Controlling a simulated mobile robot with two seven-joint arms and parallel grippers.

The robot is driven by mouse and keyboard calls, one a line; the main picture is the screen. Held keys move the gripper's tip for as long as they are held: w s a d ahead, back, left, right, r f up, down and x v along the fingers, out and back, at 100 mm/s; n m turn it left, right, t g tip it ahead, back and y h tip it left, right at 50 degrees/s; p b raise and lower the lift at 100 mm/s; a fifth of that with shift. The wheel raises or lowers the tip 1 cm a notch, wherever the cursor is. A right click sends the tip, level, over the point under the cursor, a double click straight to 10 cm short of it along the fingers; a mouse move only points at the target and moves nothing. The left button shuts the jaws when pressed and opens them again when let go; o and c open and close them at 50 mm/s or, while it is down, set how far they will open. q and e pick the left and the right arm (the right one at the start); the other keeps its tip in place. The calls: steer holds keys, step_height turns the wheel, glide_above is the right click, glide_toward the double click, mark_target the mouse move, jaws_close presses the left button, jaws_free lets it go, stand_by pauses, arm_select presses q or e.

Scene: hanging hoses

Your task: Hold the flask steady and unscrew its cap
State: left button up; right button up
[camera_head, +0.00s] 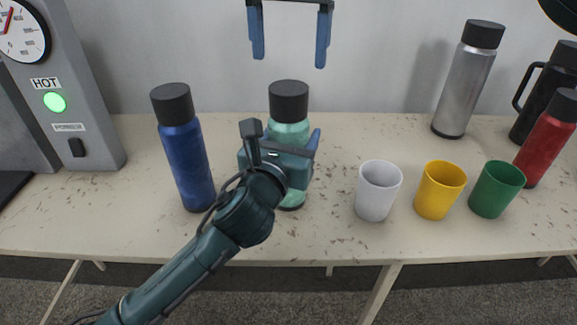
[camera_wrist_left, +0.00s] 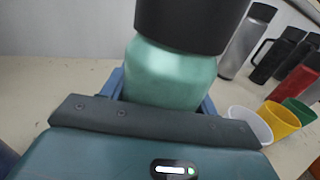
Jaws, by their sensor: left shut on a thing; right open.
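A mint green flask (camera_head: 289,133) with a black cap (camera_head: 289,101) stands upright on the table. My left gripper (camera_head: 302,150) is shut around the flask's body, below the cap. In the left wrist view the green flask (camera_wrist_left: 170,74) sits between the blue fingers, and its black cap (camera_wrist_left: 192,22) fills the top of the picture. My left gripper and arm hide much of the flask's lower part. My right gripper (camera_head: 290,50) is open and empty at the top of the head view, above the cap, with its two blue fingers pointing down.
A blue flask (camera_head: 186,155) stands left of the green one. White (camera_head: 378,190), yellow (camera_head: 440,190) and green (camera_head: 496,189) cups stand to the right. Silver (camera_head: 466,82), black (camera_head: 551,90) and red (camera_head: 548,138) vessels stand farther right. A grey machine (camera_head: 92,120) is at the left.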

mark_target(289, 87)
arm_select(q)
jaws_close()
arm_select(e)
steer(key=m, duration=1.4)
steer(key=shift+m, duration=0.3)
steer(key=m, duration=1.9)
steer(key=shift+m, duration=0.3)
steer(key=m, duration=0.5)
steer(key=shift+m, duration=0.3)
steer(key=shift+f+m, duration=0.3)
arm_select(q)
steer(key=shift+f, duration=0.1)
arm_select(e)
step_height(289, 87, down, 7)
steer(key=shift+f, duration=0.2)
steer(key=shift+c, duration=0.3)
